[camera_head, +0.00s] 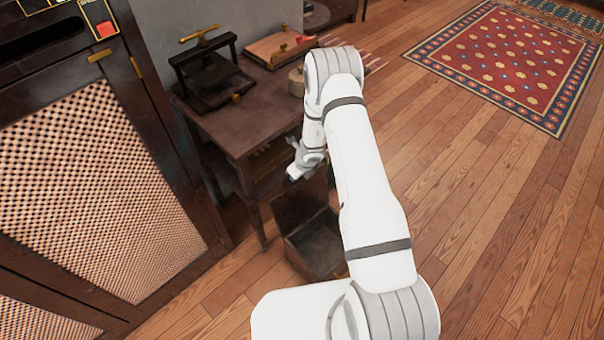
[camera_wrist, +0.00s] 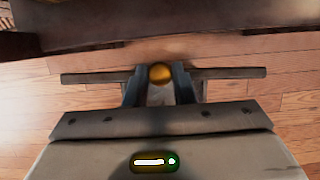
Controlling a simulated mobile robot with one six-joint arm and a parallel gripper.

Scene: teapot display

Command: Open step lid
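The step (camera_head: 318,262) is a dark box on the floor beside the table, with its inside showing in the head view. Its lid (camera_head: 296,207) stands raised at the back of the box, near upright. In the wrist view the lid's edge (camera_wrist: 88,77) shows as a narrow dark bar across the picture. A round brass knob (camera_wrist: 160,72) sits at the middle of that bar. My gripper (camera_wrist: 160,76) has one finger on each side of the knob, seemingly touching it. In the head view my gripper (camera_head: 299,171) is at the lid's top; its fingers are hard to make out.
A dark wooden table (camera_head: 245,118) with drawers stands just behind the step. It bears a press (camera_head: 208,70) and a wooden case (camera_head: 277,47). A cabinet with a mesh front (camera_head: 95,190) is at the left.

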